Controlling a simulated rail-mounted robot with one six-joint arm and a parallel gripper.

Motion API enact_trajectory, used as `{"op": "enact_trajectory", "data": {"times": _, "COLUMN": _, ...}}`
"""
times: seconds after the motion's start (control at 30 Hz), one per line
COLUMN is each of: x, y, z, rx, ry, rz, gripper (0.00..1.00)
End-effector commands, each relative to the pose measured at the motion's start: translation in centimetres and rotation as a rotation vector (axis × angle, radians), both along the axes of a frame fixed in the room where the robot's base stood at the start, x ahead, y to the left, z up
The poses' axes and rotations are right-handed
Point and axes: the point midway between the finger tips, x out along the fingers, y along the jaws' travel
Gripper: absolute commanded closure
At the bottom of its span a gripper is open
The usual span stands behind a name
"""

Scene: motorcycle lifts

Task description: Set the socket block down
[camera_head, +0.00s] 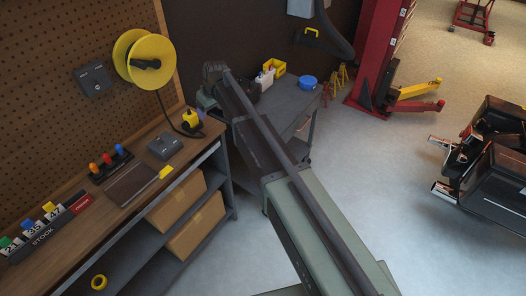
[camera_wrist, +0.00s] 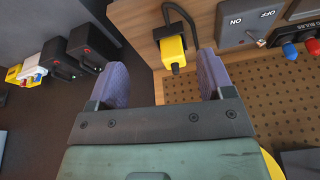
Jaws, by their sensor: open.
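The yellow socket block (camera_head: 191,118) is at the far right end of the wooden workbench (camera_head: 133,180), on its cord. It appears to rest on the bench top. In the wrist view the yellow socket block (camera_wrist: 174,50) lies beyond and between the fingers, with a visible gap to each side. My gripper (camera_wrist: 160,80) is open and empty, its two purple fingers wide apart. In the head view my gripper (camera_head: 203,117) is beside the block, small and partly hidden by my arm.
A yellow cord reel (camera_head: 145,57) hangs on the pegboard. A grey cart (camera_head: 285,105) with bottles, a yellow bin and a blue bowl stands right.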

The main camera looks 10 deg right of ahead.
Motion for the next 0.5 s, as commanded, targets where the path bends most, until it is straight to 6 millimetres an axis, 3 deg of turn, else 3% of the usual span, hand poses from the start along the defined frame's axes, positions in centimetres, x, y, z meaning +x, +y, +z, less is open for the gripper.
{"op": "enact_trajectory", "data": {"times": 0.03, "x": -6.2, "y": -3.5, "z": -0.2, "rx": -0.014, "ry": 0.042, "rz": -0.075, "gripper": 0.26}}
{"op": "enact_trajectory", "data": {"times": 0.1, "x": -13.5, "y": -7.9, "z": -0.5, "rx": -0.039, "ry": 0.109, "rz": -0.202, "gripper": 0.26}}
{"op": "enact_trajectory", "data": {"times": 0.2, "x": -23.2, "y": -12.7, "z": -0.7, "rx": -0.077, "ry": 0.198, "rz": -0.382, "gripper": 0.26}}
{"op": "enact_trajectory", "data": {"times": 0.23, "x": -25.6, "y": -13.7, "z": -0.7, "rx": -0.087, "ry": 0.221, "rz": -0.429, "gripper": 0.26}}
{"op": "enact_trajectory", "data": {"times": 0.33, "x": -31.2, "y": -15.9, "z": -0.8, "rx": -0.114, "ry": 0.273, "rz": -0.543, "gripper": 0.26}}
{"op": "enact_trajectory", "data": {"times": 0.4, "x": -32.8, "y": -16.6, "z": -0.8, "rx": -0.125, "ry": 0.29, "rz": -0.585, "gripper": 0.26}}
{"op": "enact_trajectory", "data": {"times": 0.5, "x": -33.0, "y": -16.8, "z": -0.8, "rx": -0.128, "ry": 0.298, "rz": -0.6, "gripper": 0.26}}
